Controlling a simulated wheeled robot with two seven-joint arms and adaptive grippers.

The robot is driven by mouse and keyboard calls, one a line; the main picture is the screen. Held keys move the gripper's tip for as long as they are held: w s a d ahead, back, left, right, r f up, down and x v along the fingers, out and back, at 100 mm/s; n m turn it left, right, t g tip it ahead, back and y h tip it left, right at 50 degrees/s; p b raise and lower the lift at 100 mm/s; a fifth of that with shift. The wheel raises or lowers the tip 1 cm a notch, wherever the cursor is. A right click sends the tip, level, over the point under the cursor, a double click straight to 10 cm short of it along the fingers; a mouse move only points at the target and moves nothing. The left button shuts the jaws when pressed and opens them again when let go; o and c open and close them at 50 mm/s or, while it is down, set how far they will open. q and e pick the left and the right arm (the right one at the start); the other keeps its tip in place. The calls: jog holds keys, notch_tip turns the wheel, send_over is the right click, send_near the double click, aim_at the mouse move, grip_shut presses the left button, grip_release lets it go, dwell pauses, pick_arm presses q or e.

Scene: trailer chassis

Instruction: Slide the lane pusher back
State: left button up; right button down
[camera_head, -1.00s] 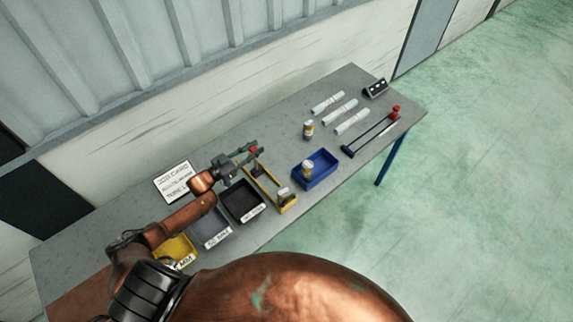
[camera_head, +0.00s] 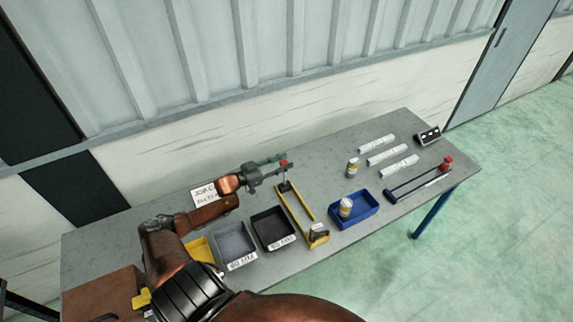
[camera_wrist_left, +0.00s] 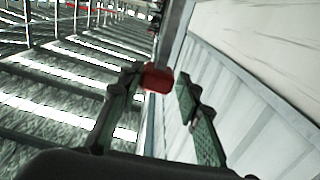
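The yellow-railed lane (camera_head: 297,207) runs along the bench. Its pusher (camera_head: 284,185) is a dark piece with a red knob (camera_head: 284,163), at the lane's far end. A yellow-and-dark item (camera_head: 318,234) sits at the near end. My left gripper (camera_head: 281,163) is at the red knob, above the lane's far end. In the left wrist view the red knob (camera_wrist_left: 157,78) shows between the two green fingertips. It is close to the left one, with a narrow gap to the right one. The fingers are apart. My right gripper is out of view.
Open bins (camera_head: 273,230) stand left of the lane. A blue tray (camera_head: 368,209) with a jar (camera_head: 346,207) is to its right. Farther right are a dark-railed lane (camera_head: 420,184) with a red piece (camera_head: 446,163), white rolls (camera_head: 388,155) and another jar (camera_head: 353,167).

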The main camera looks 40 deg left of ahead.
pick_arm(q)
jog(key=o, duration=0.3)
jog(key=shift+a, duration=0.15)
jog(key=shift+o, duration=0.2)
jog(key=shift+d, duration=0.2)
jog(key=v, duration=1.2)
jog(key=shift+w+a, duration=0.1)
